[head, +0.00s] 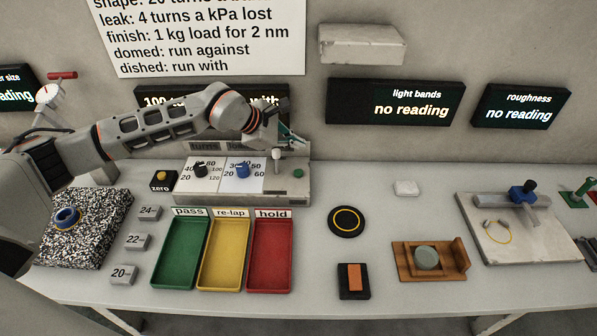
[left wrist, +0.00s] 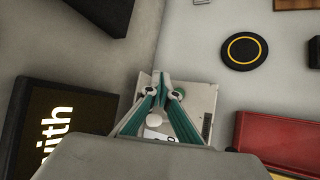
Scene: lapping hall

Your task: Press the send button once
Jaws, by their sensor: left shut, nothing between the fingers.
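My left gripper (head: 291,137) is shut and empty, above the panel's right end and apart from the green button. My right gripper is not in view.
A yellow button (head: 161,175) marked zero stands left of the panel. Green, yellow and red trays (head: 270,290) lie in front. A black disc with a yellow ring (head: 346,221) lies to the right. Wall displays (head: 395,102) hang behind; clear table lies right of the panel.

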